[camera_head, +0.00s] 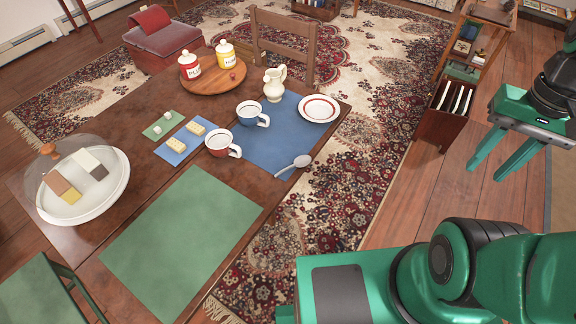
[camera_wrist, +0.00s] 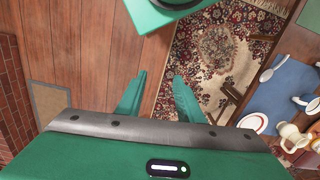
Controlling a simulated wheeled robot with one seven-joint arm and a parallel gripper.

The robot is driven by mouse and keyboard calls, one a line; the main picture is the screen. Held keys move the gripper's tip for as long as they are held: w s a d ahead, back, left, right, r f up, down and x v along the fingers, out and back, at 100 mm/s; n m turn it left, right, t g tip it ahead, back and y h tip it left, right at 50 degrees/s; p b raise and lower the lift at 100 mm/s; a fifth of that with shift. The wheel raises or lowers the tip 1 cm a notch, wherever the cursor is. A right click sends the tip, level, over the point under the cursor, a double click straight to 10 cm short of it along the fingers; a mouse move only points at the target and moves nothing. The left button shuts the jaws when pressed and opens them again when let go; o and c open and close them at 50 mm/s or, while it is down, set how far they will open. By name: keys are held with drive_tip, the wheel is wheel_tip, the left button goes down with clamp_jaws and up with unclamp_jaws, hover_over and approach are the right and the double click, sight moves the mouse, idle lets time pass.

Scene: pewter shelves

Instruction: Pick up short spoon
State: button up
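The short spoon (camera_head: 294,166) is pale and lies at the right edge of the table, by the near corner of the blue placemat (camera_head: 285,142). Its bowl end points right, towards the table edge. In the wrist view the spoon (camera_wrist: 273,68) lies at the upper right, on the edge of the blue placemat. My gripper (camera_head: 509,158) is open and empty at the right, well apart from the table, over the wooden floor. In the wrist view my gripper's two fingers (camera_wrist: 158,95) are spread, with nothing between them.
On the table (camera_head: 130,179) stand two cups (camera_head: 223,144), a plate (camera_head: 319,108), a cream jug (camera_head: 274,84), a domed cake stand (camera_head: 110,205) and a round tray of jars (camera_head: 212,86). A chair (camera_head: 284,40) stands behind. A wooden shelf (camera_head: 443,128) stands left of my gripper.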

drive_tip(key=w+a+m+h, duration=0.2)
drive_tip(key=w+a, duration=0.2)
drive_tip(key=w, duration=0.4)
drive_tip(key=m+y, duration=0.2)
drive_tip(key=m, duration=0.2)
hover_over(291, 166)
drive_tip(key=f, duration=1.5)
drive_tip(key=shift+s+d+f, duration=0.15)
drive_tip(key=shift+s+f, duration=0.15)
drive_tip(key=shift+s, duration=0.05)
drive_tip(key=shift+w+f, duration=0.2)
drive_tip(key=shift+f, duration=1.3)
drive_tip(key=shift+w+f, duration=0.15)
drive_tip(key=shift+f, duration=1.35)
